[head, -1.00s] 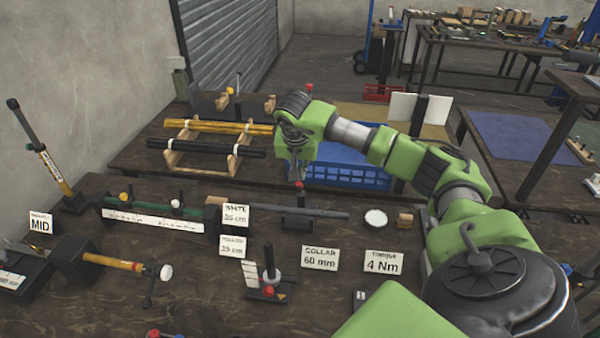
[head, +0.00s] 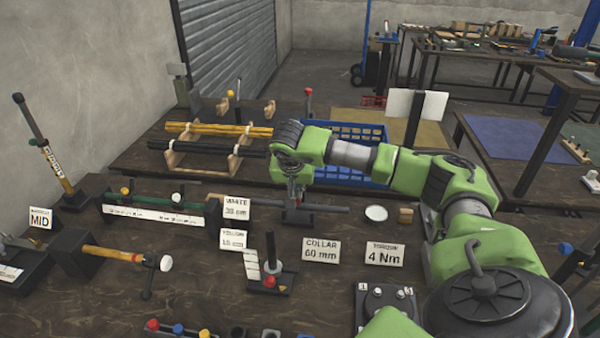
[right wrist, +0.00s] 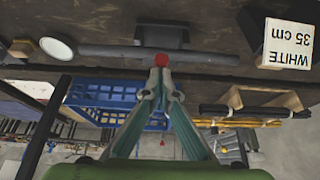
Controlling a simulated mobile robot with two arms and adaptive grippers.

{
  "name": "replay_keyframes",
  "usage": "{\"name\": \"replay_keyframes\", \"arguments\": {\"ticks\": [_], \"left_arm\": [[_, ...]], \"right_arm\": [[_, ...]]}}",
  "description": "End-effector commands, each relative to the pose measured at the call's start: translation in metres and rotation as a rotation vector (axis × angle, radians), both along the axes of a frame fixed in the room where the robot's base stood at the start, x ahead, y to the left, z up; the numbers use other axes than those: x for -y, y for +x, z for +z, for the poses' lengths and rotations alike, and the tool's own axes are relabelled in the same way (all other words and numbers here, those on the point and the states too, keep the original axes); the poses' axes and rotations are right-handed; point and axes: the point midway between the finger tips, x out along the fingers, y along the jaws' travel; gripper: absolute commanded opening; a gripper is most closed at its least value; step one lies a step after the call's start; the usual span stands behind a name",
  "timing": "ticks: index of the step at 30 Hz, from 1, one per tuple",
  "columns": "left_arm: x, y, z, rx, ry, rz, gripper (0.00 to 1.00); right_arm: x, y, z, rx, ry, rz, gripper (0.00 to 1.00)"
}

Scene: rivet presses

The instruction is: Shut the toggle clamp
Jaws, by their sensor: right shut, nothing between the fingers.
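The toggle clamp sits on the dark bench, with a black base (head: 298,218) and a long grey bar (head: 335,208) lying across it. Its red knob (right wrist: 161,60) shows in the right wrist view, right at the fingertips, in front of the bar. The tips look in contact with or very close to the knob. My left gripper is not in view.
A blue crate (head: 372,177) stands behind my right arm. A white disc (head: 376,213) and a wooden block (head: 405,215) lie right of the clamp. Cards stand in front, such as the COLLAR card (head: 321,250). A rack of yellow and black rods (head: 205,147) is behind left.

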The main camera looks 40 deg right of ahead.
Motion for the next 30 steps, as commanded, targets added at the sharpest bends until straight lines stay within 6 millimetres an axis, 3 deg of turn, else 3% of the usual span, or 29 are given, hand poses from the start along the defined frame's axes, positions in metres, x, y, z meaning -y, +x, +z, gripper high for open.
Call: {"name": "replay_keyframes", "arguments": {"ticks": [12, 30], "left_arm": [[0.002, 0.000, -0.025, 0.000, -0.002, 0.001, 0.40], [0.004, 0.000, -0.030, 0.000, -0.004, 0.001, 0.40]], "right_arm": [[-0.007, -0.006, -0.031, -0.001, -0.001, 0.000, 0.00], [-0.010, -0.010, -0.043, -0.012, 0.002, 0.002, 0.00]]}}
